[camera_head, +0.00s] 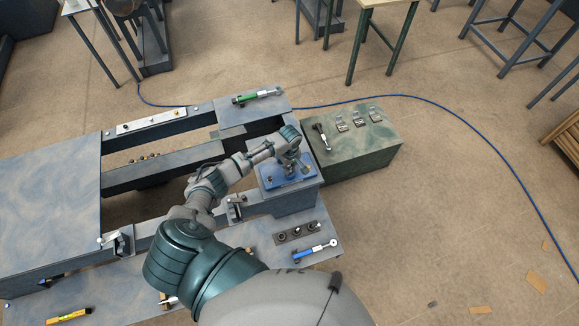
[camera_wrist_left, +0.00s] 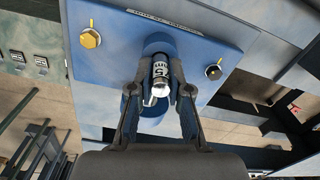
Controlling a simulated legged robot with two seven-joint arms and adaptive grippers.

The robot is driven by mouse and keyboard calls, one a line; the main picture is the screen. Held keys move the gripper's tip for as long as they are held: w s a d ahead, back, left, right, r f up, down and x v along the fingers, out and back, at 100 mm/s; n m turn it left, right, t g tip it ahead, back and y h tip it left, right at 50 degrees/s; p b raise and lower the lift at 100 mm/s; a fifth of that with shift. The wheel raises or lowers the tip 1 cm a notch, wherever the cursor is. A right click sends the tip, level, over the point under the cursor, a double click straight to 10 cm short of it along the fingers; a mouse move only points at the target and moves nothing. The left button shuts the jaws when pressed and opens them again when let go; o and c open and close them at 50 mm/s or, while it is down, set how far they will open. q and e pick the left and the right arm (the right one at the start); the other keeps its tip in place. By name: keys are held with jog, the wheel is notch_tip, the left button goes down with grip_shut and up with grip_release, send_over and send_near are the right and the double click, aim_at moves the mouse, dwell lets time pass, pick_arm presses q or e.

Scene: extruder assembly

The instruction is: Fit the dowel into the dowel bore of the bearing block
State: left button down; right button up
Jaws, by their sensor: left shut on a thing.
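The bearing block (camera_head: 270,184) is a blue plate with raised blue parts, on the grey stand at the end of the bench frame. In the left wrist view its plate (camera_wrist_left: 205,60) has a brass bolt head at one side and a dark knob at the other. My left gripper (camera_head: 291,166) is over the block; in the left wrist view its fingers (camera_wrist_left: 159,92) are shut on the dowel (camera_wrist_left: 160,72), a short silver cylinder with dark markings. The dowel lines up with a round blue boss; I cannot tell whether its far end is inside a bore. My right gripper is not in view.
A green box (camera_head: 350,155) beside the stand holds a black-and-silver tool and several small metal brackets. A green-handled tool (camera_head: 257,96) lies behind. A dark holder (camera_head: 297,232) and a blue-handled tool (camera_head: 316,250) lie on the lower shelf. A blue cable crosses the floor.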

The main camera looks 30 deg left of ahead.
pick_arm(q)
jog(key=shift+f, duration=0.25)
jog(key=c, duration=1)
grip_release()
notch_tip(320, 180, up, 12)
jog(key=shift+w+f, duration=0.1)
